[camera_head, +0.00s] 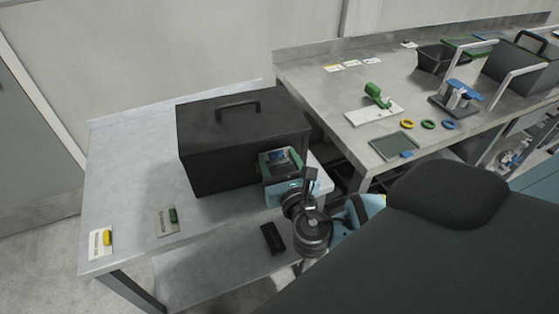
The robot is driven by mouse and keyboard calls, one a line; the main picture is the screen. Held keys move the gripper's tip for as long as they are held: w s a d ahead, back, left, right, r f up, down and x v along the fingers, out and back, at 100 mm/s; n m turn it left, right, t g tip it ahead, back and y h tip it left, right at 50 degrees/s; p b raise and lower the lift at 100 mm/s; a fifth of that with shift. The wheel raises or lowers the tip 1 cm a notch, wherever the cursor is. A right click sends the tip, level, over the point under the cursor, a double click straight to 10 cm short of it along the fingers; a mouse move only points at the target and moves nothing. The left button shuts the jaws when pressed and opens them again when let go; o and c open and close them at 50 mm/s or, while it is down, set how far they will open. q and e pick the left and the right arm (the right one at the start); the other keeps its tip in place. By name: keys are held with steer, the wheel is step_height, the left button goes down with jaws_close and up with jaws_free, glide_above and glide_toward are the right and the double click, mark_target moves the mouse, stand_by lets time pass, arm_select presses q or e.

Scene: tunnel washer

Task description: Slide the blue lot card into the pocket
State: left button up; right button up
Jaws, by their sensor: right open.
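A small green-edged holder (264,165) with a dark inside is at the front right of the black box. A blue patch (277,155) shows within it; I cannot tell whether this is the blue lot card. My right gripper (309,176) is open, just right of the holder and close to it. The fingers are small and partly hidden, and I cannot tell whether they touch anything. A grey-green plate (390,146) with a blue tab (407,154) lies on the right bench. My left gripper is not in view.
A black object (272,238) lies below the table's front edge. The right bench holds rings (428,124) and a dark bin (434,60).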

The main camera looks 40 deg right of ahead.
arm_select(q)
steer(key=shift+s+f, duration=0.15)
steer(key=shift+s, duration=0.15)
arm_select(e)
steer(key=v, duration=0.7)
steer(key=shift+s+a, duration=0.15)
steer(key=shift+s, duration=0.25)
steer(key=s+a+f+m+g+y+p, duration=0.2)
steer(key=s+a+f+m+g+y, duration=0.15)
steer(key=f+m, duration=0.35)
steer(key=s+a+f+m+g+y+p, duration=0.1)
steer(key=s+a+f+m+g+y, duration=0.1)
steer(key=s+a+f+m+g, duration=0.45)
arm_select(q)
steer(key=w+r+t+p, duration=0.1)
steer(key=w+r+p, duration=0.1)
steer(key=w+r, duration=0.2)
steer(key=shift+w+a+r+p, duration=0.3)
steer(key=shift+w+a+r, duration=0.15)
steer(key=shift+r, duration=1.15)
arm_select(e)
steer(key=s+d+f+m+t+y, duration=0.1)
steer(key=s+d+f+m+y, duration=0.1)
steer(key=s+f+m, duration=0.5)
steer(key=shift+s+d+f+m+t, duration=0.2)
steer(key=shift+s+d+m+t, duration=0.3)
steer(key=shift+s+m, duration=3.3)
